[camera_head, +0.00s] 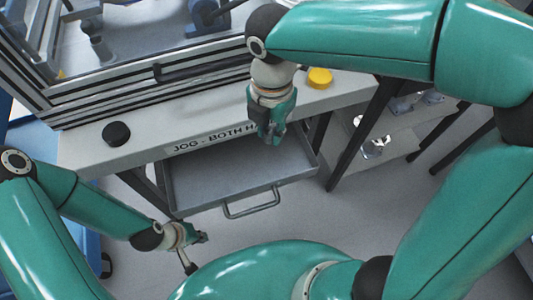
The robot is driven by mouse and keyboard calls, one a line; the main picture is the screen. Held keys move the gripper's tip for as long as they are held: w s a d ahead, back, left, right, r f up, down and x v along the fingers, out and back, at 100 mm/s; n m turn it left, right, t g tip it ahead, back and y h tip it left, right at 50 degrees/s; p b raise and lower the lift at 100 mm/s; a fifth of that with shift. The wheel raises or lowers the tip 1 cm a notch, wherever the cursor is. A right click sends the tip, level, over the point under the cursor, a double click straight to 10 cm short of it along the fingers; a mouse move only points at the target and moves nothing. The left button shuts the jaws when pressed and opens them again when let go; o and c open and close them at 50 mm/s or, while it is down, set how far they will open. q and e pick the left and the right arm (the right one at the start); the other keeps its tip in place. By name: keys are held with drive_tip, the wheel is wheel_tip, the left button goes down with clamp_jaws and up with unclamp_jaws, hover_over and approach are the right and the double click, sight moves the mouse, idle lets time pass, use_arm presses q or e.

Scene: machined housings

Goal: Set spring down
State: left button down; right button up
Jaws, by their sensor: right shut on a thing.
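My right gripper (272,135) points down over the front edge of the bench, above the back of the open drawer (225,185). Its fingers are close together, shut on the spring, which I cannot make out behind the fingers. My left gripper (196,252) is low at the lower left, in front of the drawer and apart from it. A thin dark piece hangs below it; I cannot tell whether this is a finger or a held thing. No other spring shows clearly.
The drawer looks empty, with a bar handle (252,206) in front. The bench ledge (85,155) carries a black button (116,133), a yellow button (320,77) and a "JOG - BOTH H" label. A framed glass enclosure stands behind. Shelves with metal parts (375,148) are at right.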

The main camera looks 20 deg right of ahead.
sight(269, 165)
wheel_tip(269, 165, down, 13)
drive_tip(key=shift+r+b, duration=0.1)
drive_tip(key=shift+b, duration=0.9)
drive_tip(key=o, duration=0.9)
drive_tip(key=shift+o, duration=0.2)
drive_tip(key=shift+r, duration=0.55)
wheel_tip(269, 165, up, 11)
drive_tip(key=p, duration=0.2)
